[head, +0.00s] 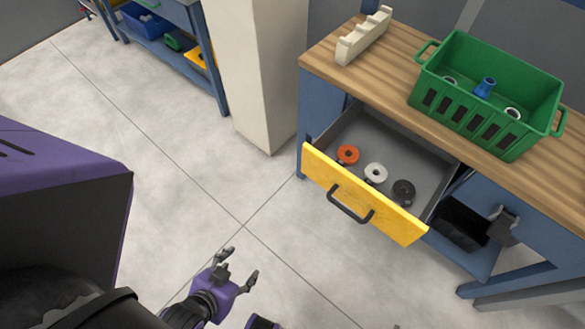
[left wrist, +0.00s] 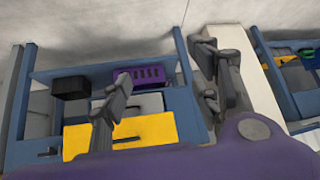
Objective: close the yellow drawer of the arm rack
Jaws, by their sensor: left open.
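The yellow drawer (head: 365,200) of the wooden-topped blue bench stands pulled out, its grey inside showing. It has a black bar handle (head: 350,204) on its front. Inside lie an orange ring-shaped part (head: 347,154), a white one (head: 375,173) and a black one (head: 403,191). My left gripper (head: 238,266) is open and empty, in front of and left of the drawer front, apart from it. In the left wrist view the yellow drawer front (left wrist: 160,130) shows past the gripper's spread fingers. My right gripper cannot be made out.
On the bench top (head: 395,85) stand a green crate (head: 470,125) with a few parts and a cream holder (head: 362,38). A cream pillar (head: 258,70) rises left of the bench. A black box (head: 460,222) sits below. The floor before the drawer is clear.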

